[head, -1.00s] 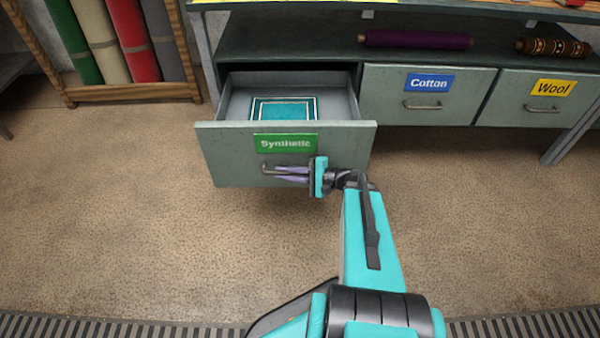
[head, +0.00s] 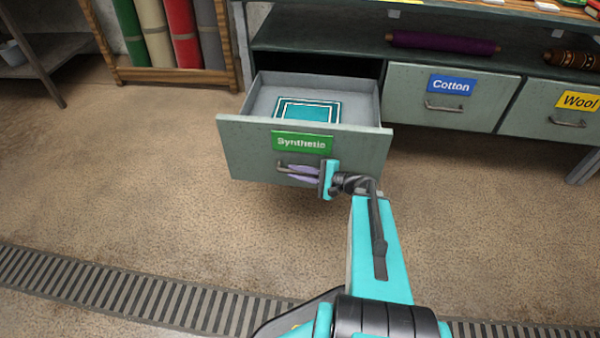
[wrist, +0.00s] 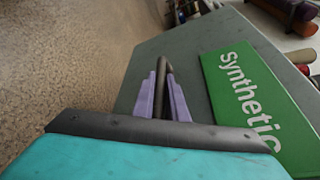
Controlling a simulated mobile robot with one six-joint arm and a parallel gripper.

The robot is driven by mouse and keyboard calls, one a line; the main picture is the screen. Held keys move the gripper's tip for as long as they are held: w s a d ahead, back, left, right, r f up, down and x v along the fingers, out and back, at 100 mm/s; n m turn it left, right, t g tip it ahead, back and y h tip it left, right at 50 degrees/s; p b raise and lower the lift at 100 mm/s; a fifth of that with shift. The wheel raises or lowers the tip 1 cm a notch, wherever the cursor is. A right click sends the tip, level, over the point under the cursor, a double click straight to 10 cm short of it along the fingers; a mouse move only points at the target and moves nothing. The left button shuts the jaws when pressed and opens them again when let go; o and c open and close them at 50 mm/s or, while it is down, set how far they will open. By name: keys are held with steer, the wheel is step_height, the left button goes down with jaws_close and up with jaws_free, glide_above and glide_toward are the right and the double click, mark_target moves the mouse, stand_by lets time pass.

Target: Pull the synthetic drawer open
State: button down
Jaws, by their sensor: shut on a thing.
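The synthetic drawer (head: 240,150) stands well out from the cabinet, with a green "Synthetic" label (head: 302,142) on its front. A folded teal rug with white borders (head: 307,110) lies inside it. My gripper (head: 300,173) is at the drawer's metal handle (head: 283,164), below the label, with its purple fingers shut on it. In the wrist view the fingers (wrist: 163,92) close around the dark handle bar (wrist: 163,68), beside the green label (wrist: 250,98). Part of the handle is hidden by the fingers.
The shut Cotton drawer (head: 420,95) and Wool drawer (head: 535,118) are to the right. A purple roll (head: 440,43) lies on the shelf above. Rolled rugs in a wooden rack (head: 170,76) stand at the back left. A floor grate (head: 130,300) crosses the front. The floor between is clear.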

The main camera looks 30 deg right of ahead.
steer(key=shift+a, duration=0.15)
steer(key=c, duration=1.8)
jaws_free()
steer(key=shift+s, duration=0.1)
steer(key=shift+c, duration=0.2)
steer(key=shift+o, duration=0.4)
steer(key=shift+d, duration=0.3)
steer(key=shift+d, duration=0.1)
steer(key=p+v, duration=0.2)
steer(key=v, duration=1.1)
steer(key=shift+s+d, duration=0.15)
steer(key=shift+s, duration=0.15)
steer(key=shift+r, duration=0.15)
